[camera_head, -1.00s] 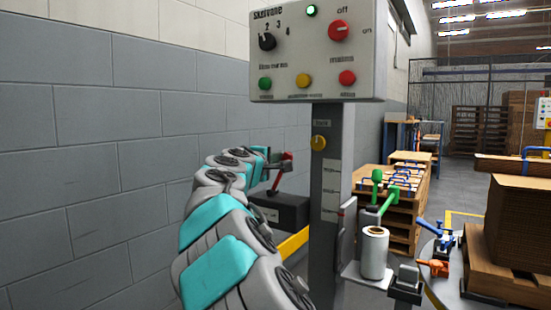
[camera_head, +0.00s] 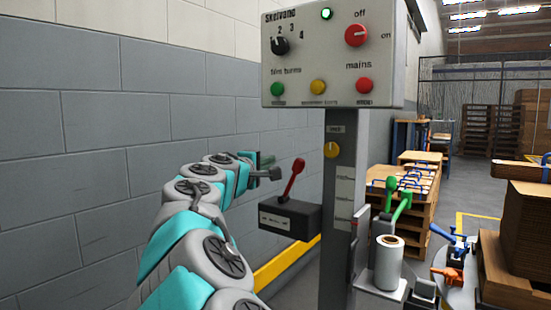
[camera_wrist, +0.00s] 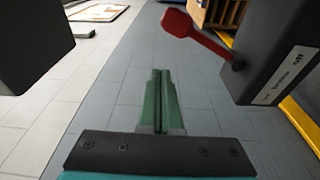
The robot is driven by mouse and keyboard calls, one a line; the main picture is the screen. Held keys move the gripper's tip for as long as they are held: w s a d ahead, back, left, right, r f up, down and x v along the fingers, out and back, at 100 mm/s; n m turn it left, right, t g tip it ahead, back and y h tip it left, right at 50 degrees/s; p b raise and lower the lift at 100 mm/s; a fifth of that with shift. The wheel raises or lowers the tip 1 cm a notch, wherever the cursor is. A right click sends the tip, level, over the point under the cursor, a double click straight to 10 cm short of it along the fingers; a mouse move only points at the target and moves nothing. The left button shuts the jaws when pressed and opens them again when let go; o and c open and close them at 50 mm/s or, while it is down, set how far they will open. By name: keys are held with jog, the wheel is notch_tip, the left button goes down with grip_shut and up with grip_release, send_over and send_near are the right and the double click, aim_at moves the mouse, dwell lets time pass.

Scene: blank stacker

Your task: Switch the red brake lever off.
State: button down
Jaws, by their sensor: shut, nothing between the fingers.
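The red brake lever (camera_head: 294,177) stands up from a dark box (camera_head: 303,222) on the post, its handle tilted up and to the right in the head view. In the wrist view the lever (camera_wrist: 195,31) is at the upper right, its rod running to the box (camera_wrist: 262,55), whose white label reads "off". My gripper (camera_head: 268,162) is just left of the lever in the head view, apart from it. In the wrist view my gripper's green fingers (camera_wrist: 160,98) are pressed together and empty, left of and below the lever.
A control panel (camera_head: 333,55) with knobs and buttons tops the grey post (camera_head: 341,200). A block wall (camera_head: 80,180) runs along the left. A film roll (camera_head: 388,262), green-handled levers (camera_head: 401,205) and pallets are to the right. Grey floor lies below my fingers.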

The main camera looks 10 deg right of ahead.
jog(key=shift+v, duration=2.1)
jog(key=shift+f, duration=0.1)
